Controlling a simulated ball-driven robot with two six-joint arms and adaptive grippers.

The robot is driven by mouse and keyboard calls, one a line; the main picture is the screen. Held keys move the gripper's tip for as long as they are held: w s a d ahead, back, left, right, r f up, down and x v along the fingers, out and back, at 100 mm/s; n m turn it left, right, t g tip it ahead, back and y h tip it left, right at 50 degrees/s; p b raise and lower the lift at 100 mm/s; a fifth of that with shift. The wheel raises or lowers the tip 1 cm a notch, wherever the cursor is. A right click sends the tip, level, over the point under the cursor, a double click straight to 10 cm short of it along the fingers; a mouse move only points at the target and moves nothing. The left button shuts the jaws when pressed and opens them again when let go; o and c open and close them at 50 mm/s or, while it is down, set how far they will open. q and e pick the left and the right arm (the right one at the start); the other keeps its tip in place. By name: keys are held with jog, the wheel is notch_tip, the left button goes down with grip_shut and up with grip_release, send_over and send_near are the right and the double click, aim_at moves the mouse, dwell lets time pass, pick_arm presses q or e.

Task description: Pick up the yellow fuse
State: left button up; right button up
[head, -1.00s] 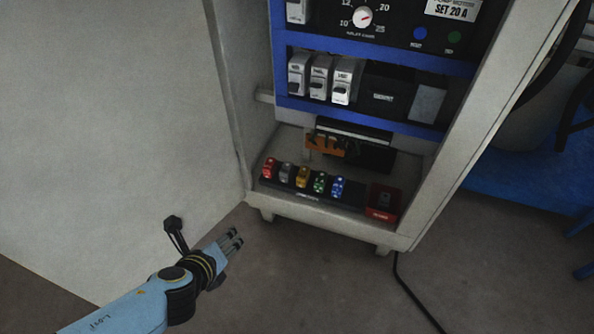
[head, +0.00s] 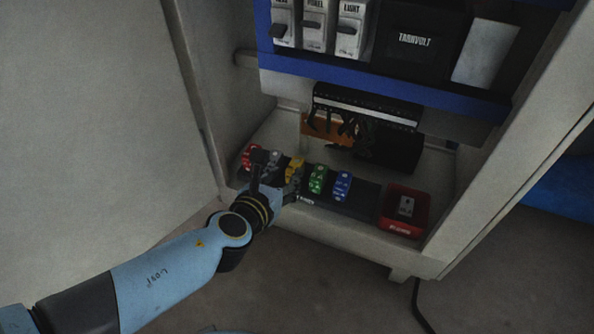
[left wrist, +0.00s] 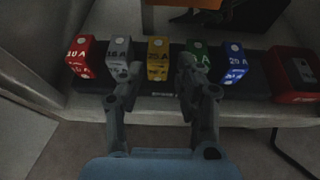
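The yellow fuse (head: 294,170) stands in the black fuse rack on the cabinet's bottom shelf, third from the left. It also shows in the left wrist view (left wrist: 157,60), marked 25 A or similar, between my fingers and a little beyond them. My left gripper (head: 272,180) is open, with one finger on each side of the yellow fuse's line. In the left wrist view the gripper (left wrist: 157,78) holds nothing. Its fingers partly cover the grey fuse (left wrist: 120,50) and the green fuse (left wrist: 200,48). My right gripper is not in view.
A red fuse (head: 251,156) is at the rack's left end and a blue fuse (head: 342,186) at its right. A red box (head: 403,211) stands to the right on the shelf. Cabinet walls close in both sides; black wires hang above the rack.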

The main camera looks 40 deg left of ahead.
aim_at(294, 167)
pick_arm(q)
jog(key=shift+x, duration=0.75)
jog(key=x, duration=0.1)
jog(key=b+x, duration=0.1)
jog(key=shift+w+a+f, duration=0.15)
jog(key=shift+f, duration=0.2)
jog(key=shift+w+a+f, duration=0.15)
jog(key=shift+w+f, duration=0.05)
jog(key=shift+w, duration=0.3)
jog(key=shift+w+a+f, duration=0.1)
jog(key=shift+w, duration=0.3)
grip_shut()
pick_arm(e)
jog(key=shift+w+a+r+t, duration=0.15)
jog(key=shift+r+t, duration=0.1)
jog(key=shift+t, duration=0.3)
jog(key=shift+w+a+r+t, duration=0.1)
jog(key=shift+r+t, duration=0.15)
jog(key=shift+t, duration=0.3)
